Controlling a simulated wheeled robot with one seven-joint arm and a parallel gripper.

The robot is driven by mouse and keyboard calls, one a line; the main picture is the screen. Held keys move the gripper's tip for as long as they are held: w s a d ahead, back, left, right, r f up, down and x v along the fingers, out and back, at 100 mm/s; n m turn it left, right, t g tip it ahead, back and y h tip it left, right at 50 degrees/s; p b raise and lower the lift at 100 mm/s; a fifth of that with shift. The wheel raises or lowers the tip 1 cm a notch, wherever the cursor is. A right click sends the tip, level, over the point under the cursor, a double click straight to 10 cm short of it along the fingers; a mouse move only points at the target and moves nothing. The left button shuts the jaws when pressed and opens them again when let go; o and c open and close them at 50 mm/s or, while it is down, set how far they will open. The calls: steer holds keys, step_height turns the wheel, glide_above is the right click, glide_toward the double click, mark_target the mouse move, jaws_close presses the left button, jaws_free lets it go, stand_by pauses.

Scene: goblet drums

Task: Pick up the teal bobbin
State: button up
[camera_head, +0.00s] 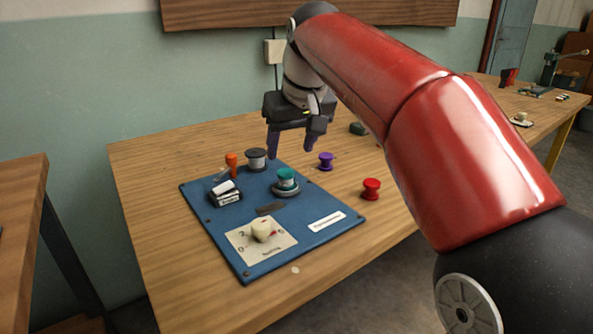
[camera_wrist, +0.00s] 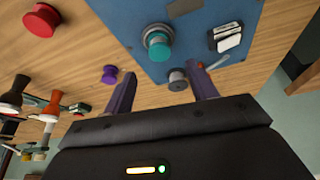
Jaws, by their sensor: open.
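The teal bobbin (camera_head: 287,177) stands upright on a round grey base on the blue board (camera_head: 213,207). In the wrist view the teal bobbin (camera_wrist: 158,48) shows at the top middle, ahead of the fingers. My gripper (camera_head: 291,150) hangs above the far edge of the board, its fingers apart with nothing between them. In the wrist view my gripper (camera_wrist: 162,90) has its fingertips on either side of a gap, short of the teal bobbin. A dark-grey-topped spool (camera_head: 256,158) stands near the left finger in the head view.
A purple bobbin (camera_head: 326,161) and a red bobbin (camera_head: 371,188) stand on the wooden table (camera_head: 160,200), right of the board. The board also bears an orange-handled part (camera_head: 232,163), a black-and-white switch (camera_head: 225,192) and a cream knob (camera_head: 262,229). The near left tabletop is clear.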

mark_target(286, 172)
steer(key=b+x, duration=0.1)
steer(key=x, duration=0.6)
steer(key=shift+s+f, duration=0.1)
steer(key=shift+f, duration=0.2)
steer(key=c, duration=1.1)
steer(key=shift+d, duration=0.1)
steer(key=shift+r, duration=0.15)
